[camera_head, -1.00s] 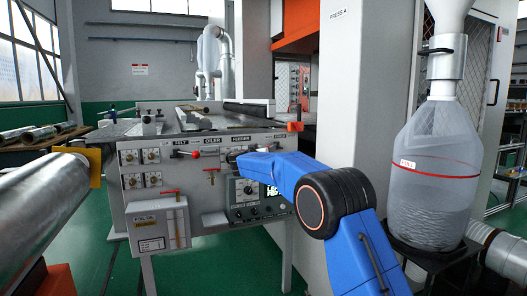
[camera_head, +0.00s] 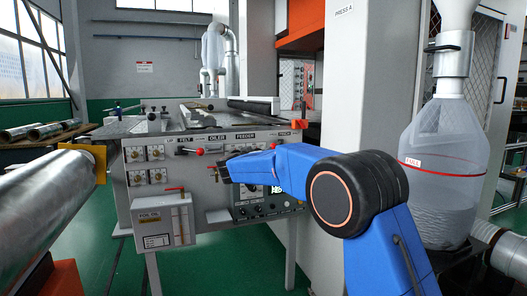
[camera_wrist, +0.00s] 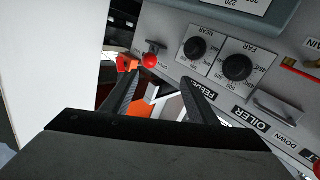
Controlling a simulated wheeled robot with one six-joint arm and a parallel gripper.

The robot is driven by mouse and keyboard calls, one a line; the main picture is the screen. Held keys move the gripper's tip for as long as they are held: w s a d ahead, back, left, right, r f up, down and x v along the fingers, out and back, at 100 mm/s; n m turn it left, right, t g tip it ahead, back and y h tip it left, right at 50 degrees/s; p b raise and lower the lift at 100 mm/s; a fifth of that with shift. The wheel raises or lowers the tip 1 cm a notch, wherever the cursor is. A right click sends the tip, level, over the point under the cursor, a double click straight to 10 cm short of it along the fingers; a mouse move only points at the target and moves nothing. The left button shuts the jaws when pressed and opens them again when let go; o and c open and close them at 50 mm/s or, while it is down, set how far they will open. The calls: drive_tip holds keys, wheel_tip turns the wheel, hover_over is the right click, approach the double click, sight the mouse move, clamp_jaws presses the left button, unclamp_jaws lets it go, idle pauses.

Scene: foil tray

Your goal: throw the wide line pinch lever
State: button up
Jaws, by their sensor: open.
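In the wrist view, a short lever with a red ball knob (camera_wrist: 150,60) sticks out of the grey panel, just beyond my fingertips. It is likely the pinch lever, but no label for it is readable there. In the head view my arm hides that part of the panel, under the PINCH label (camera_head: 284,134). My gripper (camera_wrist: 162,80) is open and empty, with its dark fingers apart and the red knob ahead of the left one. In the head view my gripper (camera_head: 222,172) is in front of the panel, partly hidden.
An orange block (camera_wrist: 127,63) sits at the panel's edge beside the knob. Two black dials (camera_wrist: 237,67) and a metal handle (camera_wrist: 278,108) are close by. A metal roll (camera_head: 45,210) is at left, a clear hopper (camera_head: 440,170) at right.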

drive_tip(key=v, duration=0.6)
drive_tip(key=shift+s, duration=0.2)
drive_tip(key=s+d+r+n+y, duration=0.4)
drive_tip(key=s+d+r+y, duration=0.35)
drive_tip(key=s+d, duration=0.25)
drive_tip(key=s+d+f+g, duration=0.4)
drive_tip(key=s+d+f, duration=0.4)
drive_tip(key=s, duration=0.9)
drive_tip(key=s+d+f+m+g+h, duration=0.1)
drive_tip(key=s+d+f+g, duration=0.3)
drive_tip(key=s+d+f, duration=0.5)
drive_tip(key=s+d+f+m+g, duration=0.1)
drive_tip(key=s+d+f+g, duration=0.3)
drive_tip(key=s, duration=2.1)
drive_tip(key=d+f, duration=0.4)
drive_tip(key=f, duration=0.6)
drive_tip(key=shift+s+d+f+h, duration=0.2)
drive_tip(key=shift+s+d+h, duration=0.05)
drive_tip(key=shift+h, duration=0.1)
